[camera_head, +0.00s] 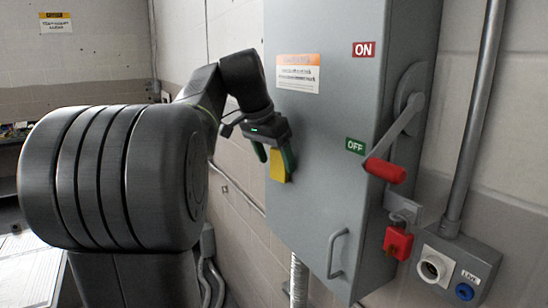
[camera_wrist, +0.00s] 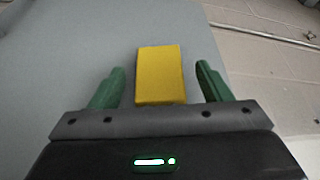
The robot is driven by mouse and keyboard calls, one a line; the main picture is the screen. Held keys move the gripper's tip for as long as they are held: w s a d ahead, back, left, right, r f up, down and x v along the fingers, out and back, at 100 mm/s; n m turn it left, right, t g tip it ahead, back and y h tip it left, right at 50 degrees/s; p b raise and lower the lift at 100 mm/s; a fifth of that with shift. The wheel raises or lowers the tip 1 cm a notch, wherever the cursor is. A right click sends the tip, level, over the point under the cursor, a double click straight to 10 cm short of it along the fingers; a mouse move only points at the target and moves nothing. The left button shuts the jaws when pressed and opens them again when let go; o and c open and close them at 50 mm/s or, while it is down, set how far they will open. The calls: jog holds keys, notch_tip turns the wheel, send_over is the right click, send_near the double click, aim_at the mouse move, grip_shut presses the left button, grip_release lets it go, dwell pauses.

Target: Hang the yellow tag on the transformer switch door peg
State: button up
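The yellow tag (camera_head: 277,168) is at the left part of the grey switch door (camera_head: 310,150), in front of its face. It also shows in the wrist view (camera_wrist: 160,75) as a yellow rectangle, nearly upright, against the grey surface. My gripper (camera_head: 274,158) is open at the tag. In the wrist view its green fingers (camera_wrist: 160,84) stand on either side of the tag, with a gap on both sides. The door peg cannot be seen; whether the tag hangs on it cannot be told.
A red-handled lever (camera_head: 386,170) is on the right side of the box, beside the green OFF label (camera_head: 355,146). A red padlock (camera_head: 398,242) hangs below. A door handle (camera_head: 337,252) sticks out low on the door. A socket box (camera_head: 455,268) and conduit are at the right.

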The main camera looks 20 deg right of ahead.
jog(key=v, duration=1.4)
jog(key=shift+d+f, duration=0.15)
jog(key=x, duration=1.3)
jog(key=shift+a+f, duration=0.1)
jog(key=shift+a, duration=0.15)
jog(key=shift+a+r, duration=0.25)
jog(key=shift+a, duration=0.15)
